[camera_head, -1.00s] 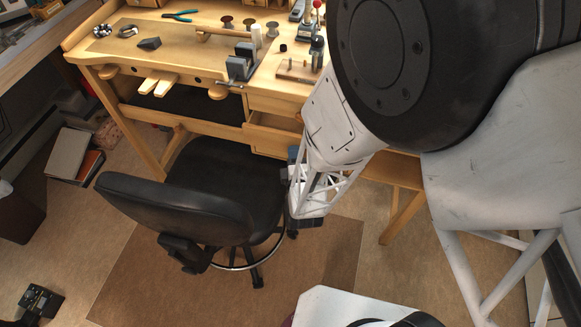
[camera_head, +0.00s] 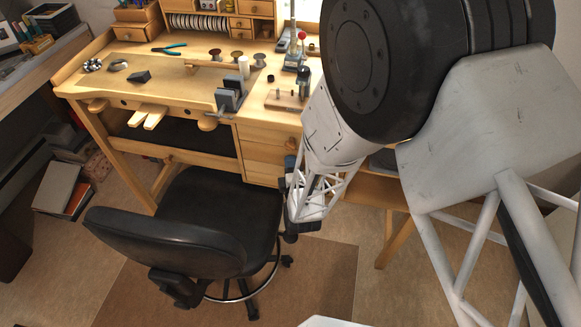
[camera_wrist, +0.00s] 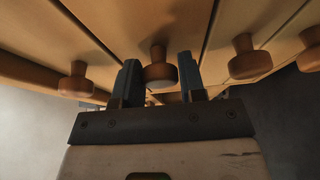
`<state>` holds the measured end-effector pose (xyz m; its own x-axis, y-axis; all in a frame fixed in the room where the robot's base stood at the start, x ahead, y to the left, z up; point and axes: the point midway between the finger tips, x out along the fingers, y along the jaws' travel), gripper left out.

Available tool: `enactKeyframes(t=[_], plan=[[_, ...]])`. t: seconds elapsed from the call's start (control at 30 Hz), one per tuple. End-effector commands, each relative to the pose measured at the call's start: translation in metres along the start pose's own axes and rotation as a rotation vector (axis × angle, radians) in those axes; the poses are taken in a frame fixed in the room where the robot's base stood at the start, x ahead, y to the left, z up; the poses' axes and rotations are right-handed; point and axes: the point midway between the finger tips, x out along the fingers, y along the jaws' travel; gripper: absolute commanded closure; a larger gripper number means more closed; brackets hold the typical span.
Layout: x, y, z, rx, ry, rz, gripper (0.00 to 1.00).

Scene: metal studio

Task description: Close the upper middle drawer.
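The workbench's drawer stack (camera_head: 262,153) is left of my arm in the head view. Its visible wooden fronts look about flush with each other; my arm hides their right part. My gripper (camera_head: 291,198) is low in front of the stack, its fingers mostly hidden there. In the wrist view my gripper (camera_wrist: 160,82) has its two blue-grey fingers apart with nothing clasped. A round wooden knob (camera_wrist: 160,72) shows in the gap between them, on a drawer front (camera_wrist: 165,25). I cannot tell whether the fingers touch this front, or which drawer it is.
More knobs, one to the left (camera_wrist: 76,84) and one to the right (camera_wrist: 249,64), flank my gripper. A black swivel chair (camera_head: 215,215) stands close left of my gripper. The bench top (camera_head: 185,90) carries small tools and a vise (camera_head: 229,96). Floor right of the chair is open.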

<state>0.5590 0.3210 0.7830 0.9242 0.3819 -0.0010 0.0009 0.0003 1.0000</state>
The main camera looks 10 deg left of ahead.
Motion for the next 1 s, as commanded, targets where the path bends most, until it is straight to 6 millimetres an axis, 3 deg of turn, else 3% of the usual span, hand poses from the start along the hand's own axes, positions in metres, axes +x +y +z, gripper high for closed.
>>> enactKeyframes(t=[0.03, 0.13, 0.57, 1.0], plan=[[0.001, 0.0, 0.001, 0.0, -0.001, 0.001, 0.55], [0.001, 0.0, 0.0, 0.0, -0.001, 0.001, 0.4], [-0.004, 0.0, 0.0, 0.0, 0.001, 0.001, 0.4], [-0.052, 0.001, 0.0, 0.0, 0.001, 0.001, 0.4]])
